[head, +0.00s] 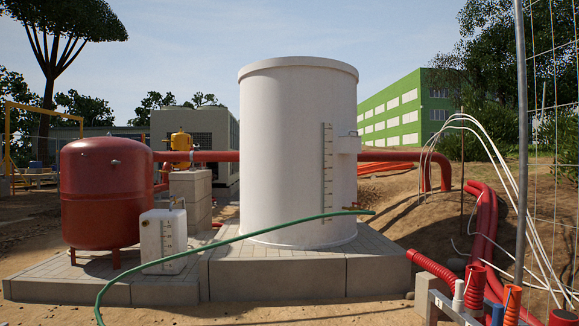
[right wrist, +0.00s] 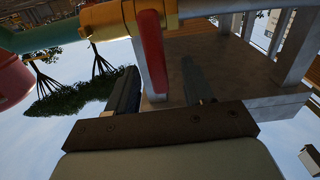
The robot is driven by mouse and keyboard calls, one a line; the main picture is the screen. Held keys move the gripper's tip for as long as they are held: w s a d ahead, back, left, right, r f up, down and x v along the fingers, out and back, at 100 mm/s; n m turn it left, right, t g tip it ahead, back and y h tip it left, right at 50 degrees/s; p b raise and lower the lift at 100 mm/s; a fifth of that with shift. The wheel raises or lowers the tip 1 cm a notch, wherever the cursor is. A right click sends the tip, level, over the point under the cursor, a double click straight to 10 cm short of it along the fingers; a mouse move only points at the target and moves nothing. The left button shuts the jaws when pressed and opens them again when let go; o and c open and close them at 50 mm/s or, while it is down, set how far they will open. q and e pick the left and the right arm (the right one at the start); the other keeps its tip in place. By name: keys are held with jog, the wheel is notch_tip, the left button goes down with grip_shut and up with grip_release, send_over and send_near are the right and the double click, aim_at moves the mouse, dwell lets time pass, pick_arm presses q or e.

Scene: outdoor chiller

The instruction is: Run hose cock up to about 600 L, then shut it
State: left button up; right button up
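A large white cylindrical tank (head: 290,130) with a vertical graduated scale (head: 327,170) stands at the centre of the head view. I cannot read a fill level on it. A green hose (head: 225,241) runs across the front of it, from the lower left to near a small brass fitting (head: 350,207) low on the tank. In the right wrist view, the hose cock has a brass body (right wrist: 107,20) and a red lever (right wrist: 152,50). My right gripper (right wrist: 160,90) is open, with the lever reaching between its fingers. My left gripper is out of view.
A red vessel (head: 105,190) and a small white graduated container (head: 163,240) stand at left on the paved plinth (head: 280,275). Red pipes (head: 485,225), white cables and a grey pole (head: 521,140) crowd the right. Grey framework (right wrist: 225,75) lies beyond the lever.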

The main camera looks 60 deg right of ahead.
jog(key=o, duration=0.5)
jog(key=shift+c, duration=0.2)
jog(key=p+v, duration=0.1)
jog(key=v, duration=0.6)
jog(key=p+v, duration=0.2)
jog(key=v, duration=1.2)
jog(key=shift+w, duration=0.15)
